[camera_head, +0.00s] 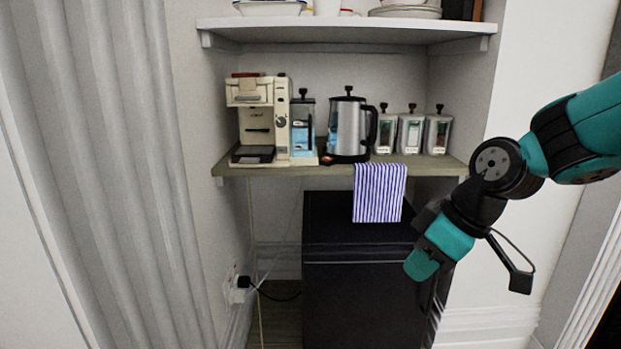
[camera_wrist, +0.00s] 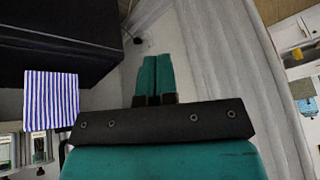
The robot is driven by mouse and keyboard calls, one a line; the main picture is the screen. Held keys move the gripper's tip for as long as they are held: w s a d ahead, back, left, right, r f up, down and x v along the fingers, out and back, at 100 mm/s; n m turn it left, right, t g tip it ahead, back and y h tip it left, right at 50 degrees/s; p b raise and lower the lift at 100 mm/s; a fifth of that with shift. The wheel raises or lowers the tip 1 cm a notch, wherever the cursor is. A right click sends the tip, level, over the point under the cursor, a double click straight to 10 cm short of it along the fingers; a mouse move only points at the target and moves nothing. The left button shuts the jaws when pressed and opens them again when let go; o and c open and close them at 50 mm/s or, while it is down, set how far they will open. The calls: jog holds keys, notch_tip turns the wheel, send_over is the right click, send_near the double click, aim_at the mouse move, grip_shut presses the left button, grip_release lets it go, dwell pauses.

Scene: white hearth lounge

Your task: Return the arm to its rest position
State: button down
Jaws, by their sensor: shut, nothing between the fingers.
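My arm, teal and black, reaches in from the right in the head view. My gripper (camera_head: 421,265) hangs low in front of the right side of the black cabinet (camera_head: 345,280), beneath the wooden shelf. In the wrist view my gripper (camera_wrist: 155,75) shows two teal fingers side by side, shut with nothing between them. In the head view its fingertips are small and partly hidden by the wrist.
A wooden shelf (camera_head: 310,170) holds a coffee machine (camera_head: 258,118), a kettle (camera_head: 348,125) and several canisters (camera_head: 411,132). A striped towel (camera_head: 379,193) hangs over its front edge. A grey curtain (camera_head: 115,150) is at left. A plug (camera_head: 243,282) sits low on the wall.

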jog(key=s+a+r+m+g, duration=0.1)
jog(key=s+r+m+g, duration=0.15)
jog(key=s, duration=1.65)
notch_tip(320, 180, up, 23)
jog(key=m+p, duration=0.1)
jog(key=p, duration=2.2)
jog(key=shift+w+a+h, duration=0.25)
jog(key=shift+w+h, duration=0.15)
jog(key=shift+w, duration=0.05)
